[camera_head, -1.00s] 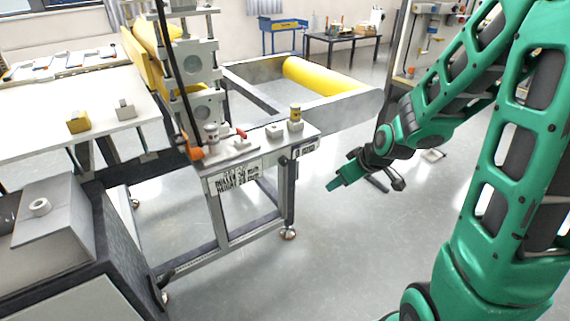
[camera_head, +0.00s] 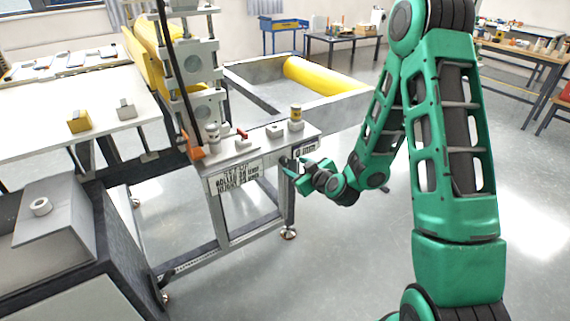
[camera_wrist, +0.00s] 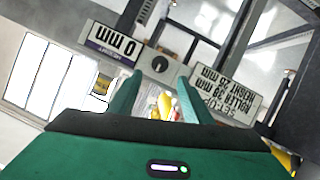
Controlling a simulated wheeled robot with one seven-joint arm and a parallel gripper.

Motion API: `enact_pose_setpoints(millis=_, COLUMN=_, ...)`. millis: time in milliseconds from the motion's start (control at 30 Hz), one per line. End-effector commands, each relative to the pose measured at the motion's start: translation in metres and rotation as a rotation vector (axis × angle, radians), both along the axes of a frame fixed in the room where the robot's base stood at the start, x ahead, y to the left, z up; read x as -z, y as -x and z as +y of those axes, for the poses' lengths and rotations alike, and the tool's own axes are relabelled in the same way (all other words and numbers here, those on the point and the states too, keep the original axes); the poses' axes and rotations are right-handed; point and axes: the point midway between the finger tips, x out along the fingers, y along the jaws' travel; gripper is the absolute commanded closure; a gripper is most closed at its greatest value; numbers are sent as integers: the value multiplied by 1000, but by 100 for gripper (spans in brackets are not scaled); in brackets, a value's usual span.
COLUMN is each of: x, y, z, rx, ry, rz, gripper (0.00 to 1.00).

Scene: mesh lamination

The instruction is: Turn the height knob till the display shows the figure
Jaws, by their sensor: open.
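The height knob (camera_wrist: 160,64) is a dark round dial on the front of the machine, between the display and the set-up sign in the wrist view. The display (camera_wrist: 112,43) reads 0 mm upside down; it also shows at the bench's front edge in the head view (camera_head: 305,150). The set-up sign (camera_wrist: 222,92) appears to read roller 38 mm, height 26 mm; it is small in the head view (camera_head: 237,178). My gripper (camera_head: 293,170) is open and empty in front of the panel. In the wrist view its green fingertips (camera_wrist: 156,88) stand apart, with the knob beyond them.
A red-handled lever (camera_head: 243,134), a light block (camera_head: 274,131) and a yellow-banded post (camera_head: 296,118) stand on the machine top. A yellow roller (camera_head: 325,78) lies behind. A grey box (camera_head: 60,215) stands front left. The floor at right is open.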

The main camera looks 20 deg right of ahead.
Motion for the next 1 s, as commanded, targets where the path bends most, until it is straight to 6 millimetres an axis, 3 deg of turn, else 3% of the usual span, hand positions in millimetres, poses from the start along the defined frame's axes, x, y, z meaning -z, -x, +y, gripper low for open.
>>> enact_pose_setpoints(millis=400, x=25, y=-63, z=12, rx=-2, ry=1, rz=-1, gripper=55)
enact_pose_setpoints(millis=600, x=30, y=-75, z=13, rx=0, ry=1, rz=0, gripper=55)
enact_pose_setpoints(millis=900, x=31, y=-77, z=14, rx=0, ry=1, rz=0, gripper=55)
enact_pose_setpoints(millis=1000, x=31, y=-77, z=14, rx=0, ry=1, rz=0, gripper=76)
